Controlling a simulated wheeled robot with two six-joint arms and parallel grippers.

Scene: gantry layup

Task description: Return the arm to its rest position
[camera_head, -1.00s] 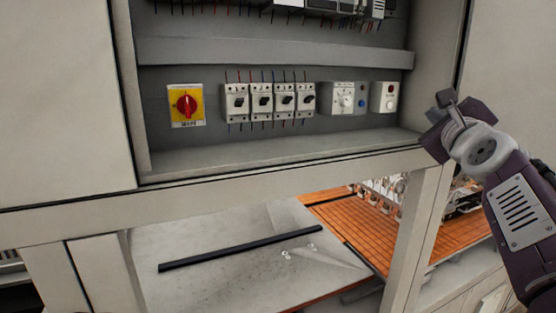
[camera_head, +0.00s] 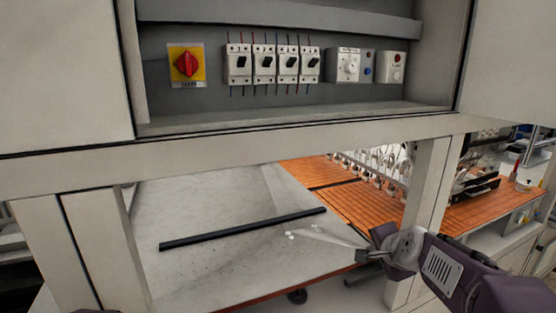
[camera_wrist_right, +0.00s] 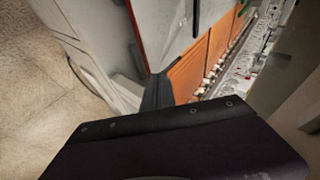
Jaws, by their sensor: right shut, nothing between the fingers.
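My right arm comes in from the right in the head view. Its purple and grey right gripper (camera_head: 378,238) is low in front of the cabinet's right leg, near the table's front right corner. The gripper is shut and empty. In the right wrist view, the dark gripper (camera_wrist_right: 158,92) fills the lower middle, with the floor to its left and an orange surface beyond it. My left gripper is not in view; only a small purple piece shows at the bottom left edge of the head view.
An open control cabinet with a red rotary switch (camera_head: 187,65) and several breakers (camera_head: 263,64) stands ahead. Below is a grey table (camera_head: 200,215) with a black bar (camera_head: 245,229). The cabinet's right leg (camera_head: 428,185) is close to the right arm. Orange boards (camera_head: 365,205) lie behind.

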